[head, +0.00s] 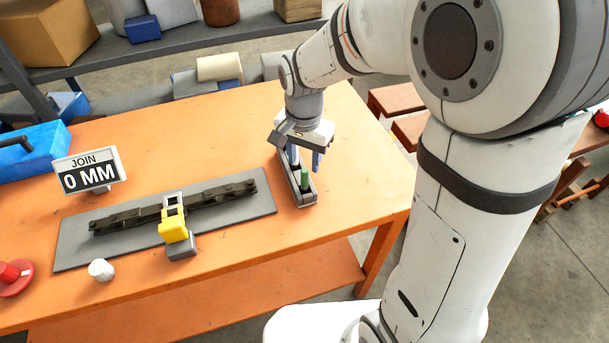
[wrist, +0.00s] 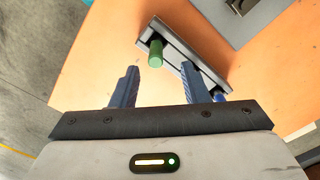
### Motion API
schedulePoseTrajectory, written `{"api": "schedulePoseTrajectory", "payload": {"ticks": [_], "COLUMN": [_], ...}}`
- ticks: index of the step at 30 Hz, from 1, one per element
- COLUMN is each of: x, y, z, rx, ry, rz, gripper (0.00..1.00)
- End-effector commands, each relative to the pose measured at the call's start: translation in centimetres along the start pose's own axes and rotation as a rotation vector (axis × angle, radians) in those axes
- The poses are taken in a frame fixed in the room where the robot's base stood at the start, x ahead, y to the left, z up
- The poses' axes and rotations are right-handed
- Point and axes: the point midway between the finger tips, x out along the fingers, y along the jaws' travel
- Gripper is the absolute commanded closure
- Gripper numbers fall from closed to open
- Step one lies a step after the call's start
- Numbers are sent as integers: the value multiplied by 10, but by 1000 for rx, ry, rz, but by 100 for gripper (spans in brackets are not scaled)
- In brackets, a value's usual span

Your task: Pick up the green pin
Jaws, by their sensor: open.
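The green pin (head: 304,179) stands upright in a narrow grey holder (head: 306,201) near the right end of the orange table. It also shows in the wrist view (wrist: 155,54), ahead of the fingers and between their lines. My gripper (head: 304,160) is open and empty over the holder, just behind the green pin in the head view. In the wrist view its two blue fingers (wrist: 160,82) are apart, with the pin beyond their tips and not between them. Part of the holder is hidden by the right finger, and a blue piece shows at the holder's other end.
A grey mat (head: 240,214) with a dark chain-like strip and a yellow clamp (head: 173,226) lies left of the holder. A sign (head: 90,171) reading "JOIN 0 MM", a white knob (head: 101,270) and a red button (head: 14,275) are further left. Table between holder and right edge is clear.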

Motion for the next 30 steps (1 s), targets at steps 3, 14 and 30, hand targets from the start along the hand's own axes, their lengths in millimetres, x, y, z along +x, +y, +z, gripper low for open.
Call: {"api": "schedulePoseTrajectory", "payload": {"ticks": [3, 14, 30], "x": [13, 58, 59], "y": [2, 4, 4], "z": [1, 4, 4], "rx": [-1, -2, -4], "ry": [-2, -1, 0], "rz": [2, 1, 0], "gripper": [59, 59, 83]}}
